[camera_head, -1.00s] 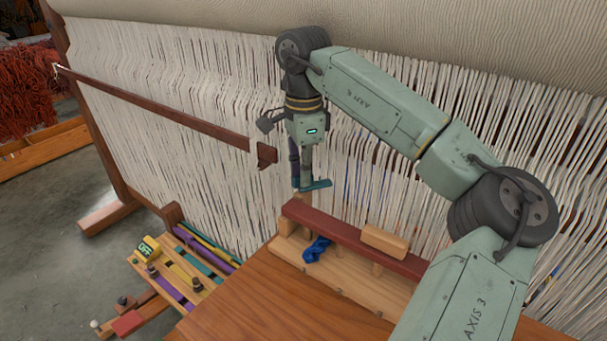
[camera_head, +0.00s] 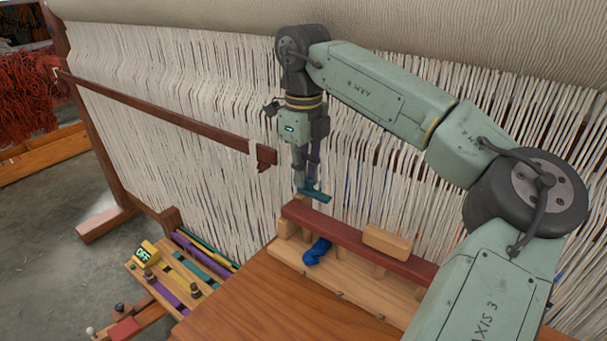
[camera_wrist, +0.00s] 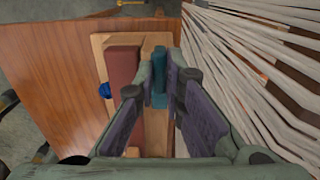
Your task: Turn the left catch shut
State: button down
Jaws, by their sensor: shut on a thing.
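A teal catch (camera_head: 317,196) stands at the left end of the dark red bar (camera_head: 345,233), on the side by the warp threads. It now runs roughly parallel to the bar. My gripper (camera_head: 304,180) points down and is shut on the catch. In the wrist view, the teal catch (camera_wrist: 159,88) shows between my two fingers, beside the red bar (camera_wrist: 122,75). My fingers hide part of the catch and its mount.
A light wooden block (camera_head: 387,241) sits further right along the bar. White warp threads (camera_head: 200,110) hang close behind my gripper. A slatted rack with an "OFF" display (camera_head: 147,254) stands lower left.

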jog(key=m+b, duration=0.1)
jog(key=m, duration=0.5)
jog(key=m+b, duration=0.1)
jog(key=m, duration=0.4)
jog(key=shift+m, duration=0.4)
jog(key=shift+r, duration=0.1)
jog(key=c, duration=1.7)
grip_release()
notch_tip(320, 180, up, 7)
jog(key=shift+r, duration=0.2)
